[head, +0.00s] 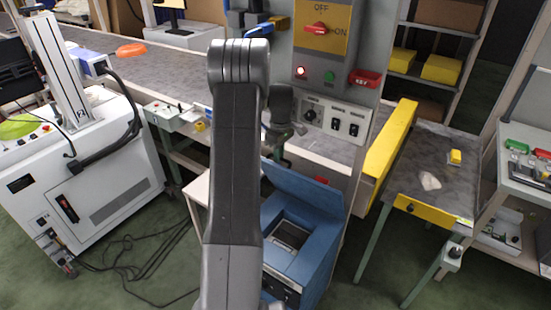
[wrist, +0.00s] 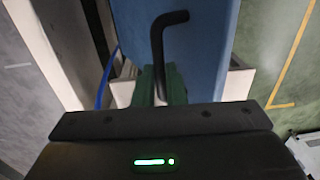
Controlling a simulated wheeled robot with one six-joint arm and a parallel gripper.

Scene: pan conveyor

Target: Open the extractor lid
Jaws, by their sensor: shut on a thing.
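The extractor is a blue box (head: 319,245) on the floor in the middle of the head view, partly hidden by my arm. Its blue lid (head: 305,192) is raised and tilted at the back, leaving a dark recess in the top exposed. In the wrist view the blue lid (wrist: 205,55) fills the upper middle, with a bent black handle (wrist: 156,45) in front of it. My gripper (wrist: 160,80) has its green fingers shut on the lower end of the handle. In the head view my arm hides most of the gripper.
A control panel (head: 340,115) with switches stands behind the extractor. A grey table (head: 430,165) with a yellow edge is at right. A white machine cabinet (head: 85,165) is at left, with loose black cables (head: 140,250) on the floor.

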